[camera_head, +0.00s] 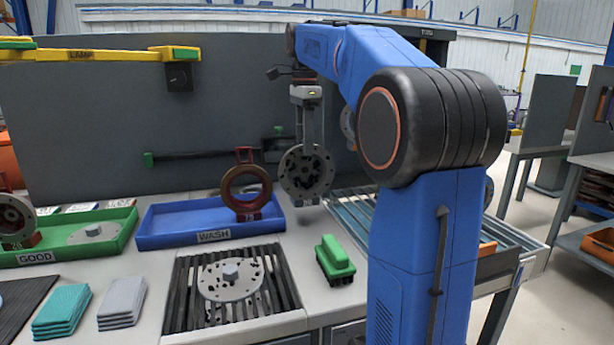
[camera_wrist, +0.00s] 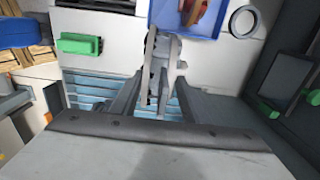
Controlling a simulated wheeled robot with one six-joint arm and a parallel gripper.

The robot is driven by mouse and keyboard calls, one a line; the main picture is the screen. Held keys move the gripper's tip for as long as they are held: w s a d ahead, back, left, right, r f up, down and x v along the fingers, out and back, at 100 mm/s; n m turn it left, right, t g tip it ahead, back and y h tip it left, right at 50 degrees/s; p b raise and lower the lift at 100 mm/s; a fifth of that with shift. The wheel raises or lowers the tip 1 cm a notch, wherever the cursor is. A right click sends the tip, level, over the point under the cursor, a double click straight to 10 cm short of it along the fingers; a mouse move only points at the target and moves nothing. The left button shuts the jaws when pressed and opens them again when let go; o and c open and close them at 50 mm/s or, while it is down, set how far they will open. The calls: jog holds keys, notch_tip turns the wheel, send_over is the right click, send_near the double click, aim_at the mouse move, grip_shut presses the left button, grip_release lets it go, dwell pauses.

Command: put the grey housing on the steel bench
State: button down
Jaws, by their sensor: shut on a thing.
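A grey round housing (camera_head: 306,174) with holes in its face is held upright by its upper edge in my gripper (camera_head: 308,142). In the wrist view the housing (camera_wrist: 163,62) shows edge-on between the two fingers (camera_wrist: 158,92). It hangs just right of the blue WASH tray, in front of the grey panel; whether its lower edge touches anything, I cannot tell. The pale bench top (camera_head: 316,292) carries the trays and may be the steel bench. A similar grey perforated disc (camera_head: 230,275) lies flat on the black slatted grate.
The blue WASH tray (camera_head: 178,232) holds a brown ring on a red stand. The green GOOD tray (camera_head: 75,248) is at left. A green brush (camera_head: 335,259) and folded cloths (camera_head: 122,302) lie in front. A slatted rack (camera_head: 345,206) is at right, partly hidden by my arm.

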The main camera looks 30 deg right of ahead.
send_over(304, 186)
jog(key=shift+s+f, duration=0.15)
jog(key=shift+f, duration=2.75)
jog(key=c, duration=1)
grip_release()
jog(key=shift+f, duration=0.1)
notch_tip(304, 186, up, 12)
jog(key=shift+r, duration=0.1)
